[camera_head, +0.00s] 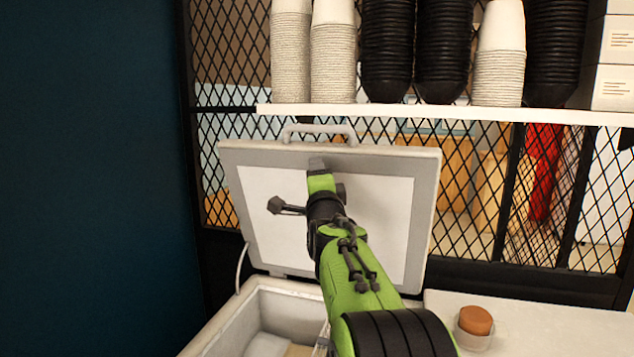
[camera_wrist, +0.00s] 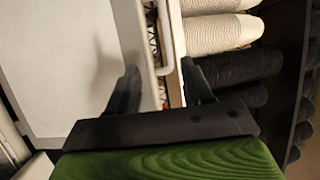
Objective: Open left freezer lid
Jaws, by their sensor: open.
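The left freezer lid (camera_head: 400,170) stands raised and tilted back at the rear of the freezer, with a lighter panel on its inner face. Its handle (camera_head: 318,129) is on the top edge; it also shows in the wrist view (camera_wrist: 167,40). My gripper (camera_head: 314,165) is in front of the lid's upper inner face, just below the handle. In the wrist view its two fingers (camera_wrist: 160,84) are apart, with the lid's edge and handle between or beyond them. I cannot tell whether they touch the lid. The freezer's open compartment (camera_head: 285,305) shows below.
A white shelf (camera_head: 440,112) behind the lid holds stacks of white cups (camera_head: 290,50) and black bowls (camera_head: 388,50). A black mesh partition (camera_head: 470,190) stands behind. A jar with a brown lid (camera_head: 475,321) sits on the white surface at right. A dark wall fills the left.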

